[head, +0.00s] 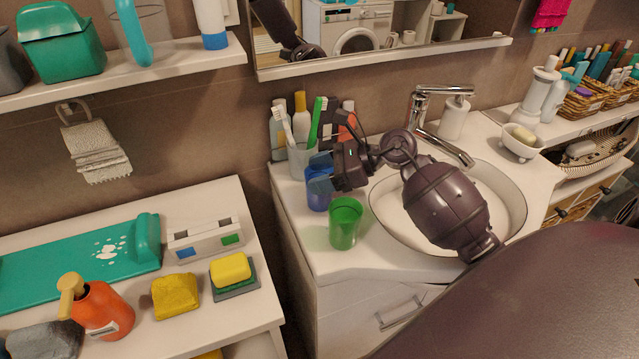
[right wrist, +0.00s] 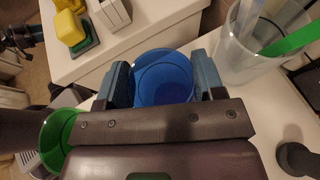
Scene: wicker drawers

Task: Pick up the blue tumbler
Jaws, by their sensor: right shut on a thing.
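The blue tumbler (head: 318,198) stands at the left edge of the white sink counter in the head view, partly covered by my right gripper (head: 322,174). In the right wrist view the blue tumbler (right wrist: 165,76) sits between the two fingers of my right gripper (right wrist: 163,82), which is shut on it. Its round opening faces the camera. In the head view it appears upright on or just over the counter; I cannot tell whether it touches. My left gripper is not in view.
A green tumbler (head: 345,224) stands just in front of the blue one. A clear cup (head: 301,160) with toothbrushes stands behind it, near several bottles. The sink basin (head: 508,205) is to the right. A side cabinet (head: 222,270) with sponges stands left, across a gap.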

